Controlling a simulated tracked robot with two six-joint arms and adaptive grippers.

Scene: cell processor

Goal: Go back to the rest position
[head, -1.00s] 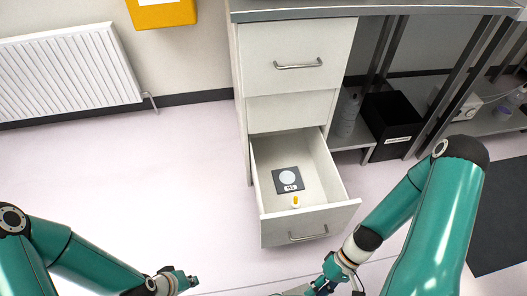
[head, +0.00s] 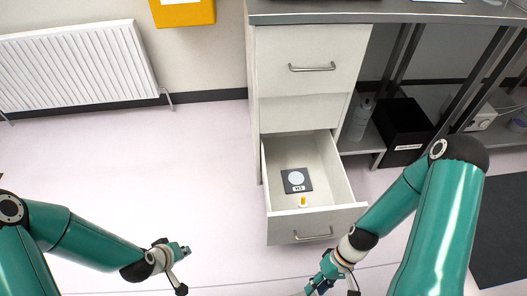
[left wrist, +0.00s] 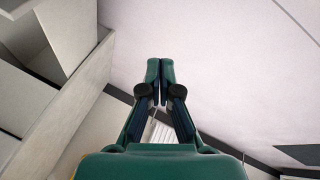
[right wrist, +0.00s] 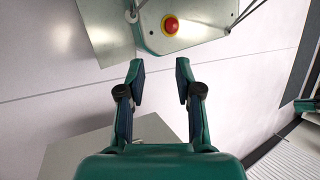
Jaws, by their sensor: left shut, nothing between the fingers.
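My left gripper (head: 180,268) is at the lower left of the head view, over bare floor and left of the open drawer. In the left wrist view its fingers (left wrist: 160,72) are together, with nothing between them. My right gripper (head: 322,284) is at the bottom of the head view, in front of the open drawer. In the right wrist view its fingers (right wrist: 159,75) are apart and nothing is between them. Neither gripper touches anything that I can see.
The bottom drawer (head: 315,224) stands open, holding a dark labelled square with a pale disc (head: 297,180) and a small yellow-and-white item (head: 304,202). A black bin (head: 402,128) is under the bench. A radiator (head: 80,68) is on the wall. The left floor is clear.

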